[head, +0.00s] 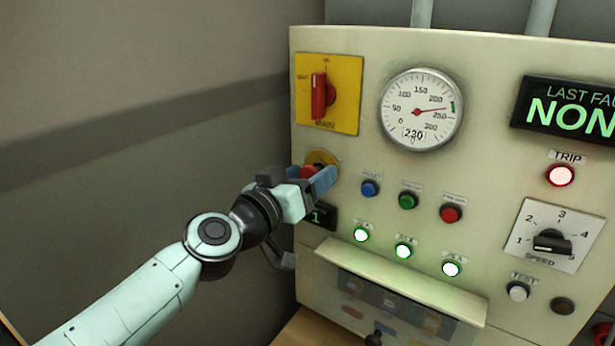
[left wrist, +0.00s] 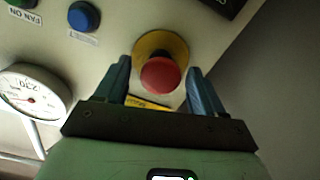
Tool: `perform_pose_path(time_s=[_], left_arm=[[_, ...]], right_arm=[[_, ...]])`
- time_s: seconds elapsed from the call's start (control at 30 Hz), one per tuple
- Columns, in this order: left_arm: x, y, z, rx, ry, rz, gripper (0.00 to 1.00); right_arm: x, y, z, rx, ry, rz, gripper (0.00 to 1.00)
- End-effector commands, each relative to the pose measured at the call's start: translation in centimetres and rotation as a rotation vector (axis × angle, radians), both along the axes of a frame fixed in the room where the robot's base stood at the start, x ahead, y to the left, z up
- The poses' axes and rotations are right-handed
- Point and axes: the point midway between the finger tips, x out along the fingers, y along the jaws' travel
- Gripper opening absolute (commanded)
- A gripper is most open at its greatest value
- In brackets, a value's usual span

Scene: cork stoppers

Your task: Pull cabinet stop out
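The cabinet stop is a red mushroom button on a round yellow plate at the left of the cream cabinet's front. In the left wrist view the red button (left wrist: 161,76) shows whole between my fingers. In the head view its red cap (head: 307,171) is partly hidden by my left gripper (head: 312,178). That gripper is open, with one blue finger on each side of the button. In the left wrist view (left wrist: 160,88) a small gap shows on both sides of the cap. My right gripper is in neither view.
A yellow plate with a red rotary switch (head: 319,95) is above the stop. Blue (head: 370,188), green (head: 408,200) and red (head: 451,213) buttons are to its right. A round gauge (head: 421,109) is higher up. A ledge (head: 400,279) juts out below. Left of the cabinet is bare wall.

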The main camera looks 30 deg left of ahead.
Motion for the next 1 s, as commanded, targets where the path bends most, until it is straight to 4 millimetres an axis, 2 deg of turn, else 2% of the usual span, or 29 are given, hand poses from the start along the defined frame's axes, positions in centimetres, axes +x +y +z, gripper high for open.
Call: perform_pose_path(time_s=[0.13, 0.27, 0.6, 0.73, 1.0], left_arm=[[-0.3, 0.0, 0.0, 0.001, -0.001, 0.001, 0.69], [-1.9, 0.2, 0.0, 0.002, -0.002, 0.002, 0.69], [-9.5, 0.8, 0.0, 0.001, -0.004, 0.004, 0.69], [-11.7, 0.9, -0.1, 0.001, -0.003, 0.002, 0.69], [-13.5, 1.1, 0.0, 0.0, -0.001, 0.001, 0.69]], right_arm=[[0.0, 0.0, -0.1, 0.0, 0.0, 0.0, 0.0], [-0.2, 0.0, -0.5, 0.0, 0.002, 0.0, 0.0], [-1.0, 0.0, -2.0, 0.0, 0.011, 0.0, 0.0], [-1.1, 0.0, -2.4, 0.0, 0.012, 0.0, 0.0], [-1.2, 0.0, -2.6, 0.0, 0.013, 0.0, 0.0]])
